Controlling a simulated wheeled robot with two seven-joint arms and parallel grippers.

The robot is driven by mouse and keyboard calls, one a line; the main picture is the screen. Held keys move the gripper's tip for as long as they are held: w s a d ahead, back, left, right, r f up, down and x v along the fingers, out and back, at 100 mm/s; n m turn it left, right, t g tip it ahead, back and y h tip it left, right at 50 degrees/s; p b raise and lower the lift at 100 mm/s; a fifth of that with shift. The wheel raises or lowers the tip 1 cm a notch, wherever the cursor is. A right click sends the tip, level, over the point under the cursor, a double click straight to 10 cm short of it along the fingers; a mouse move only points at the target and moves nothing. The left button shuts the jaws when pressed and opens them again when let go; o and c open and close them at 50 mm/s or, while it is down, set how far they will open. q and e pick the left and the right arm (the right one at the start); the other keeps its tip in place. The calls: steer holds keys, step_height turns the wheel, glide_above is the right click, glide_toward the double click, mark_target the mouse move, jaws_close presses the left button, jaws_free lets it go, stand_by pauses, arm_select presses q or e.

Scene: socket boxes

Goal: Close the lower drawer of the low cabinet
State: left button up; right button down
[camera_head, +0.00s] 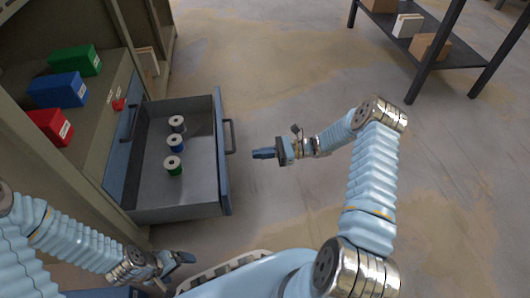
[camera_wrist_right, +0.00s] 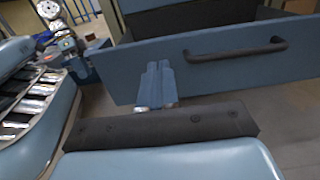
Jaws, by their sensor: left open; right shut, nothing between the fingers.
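The low cabinet (camera_head: 88,120) stands at the left of the head view. Its lower drawer (camera_head: 150,205) is pulled out, below a closed blue drawer front (camera_head: 120,158). The lower drawer's blue front has a dark bar handle (camera_head: 230,137); this front (camera_wrist_right: 220,68) and handle (camera_wrist_right: 240,49) also show in the right wrist view. My right gripper (camera_head: 262,153) is shut and empty, a short gap outside the front; its fingers (camera_wrist_right: 157,80) point at the panel in the wrist view, left of the handle. My left gripper (camera_head: 176,270) is open and empty near the drawer's near side.
Several spools (camera_head: 173,142) stand inside the drawer. Green (camera_head: 75,60), blue (camera_head: 58,91) and red (camera_head: 51,126) boxes sit on the cabinet. A dark shelf unit (camera_head: 425,45) with cartons stands at the back right. The floor beyond the drawer is clear.

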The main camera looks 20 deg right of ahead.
arm_select(q)
steer(key=shift+f+b, duration=0.4)
steer(key=shift+f, duration=0.05)
arm_select(e)
steer(key=x, duration=0.9)
steer(key=shift+f, duration=0.1)
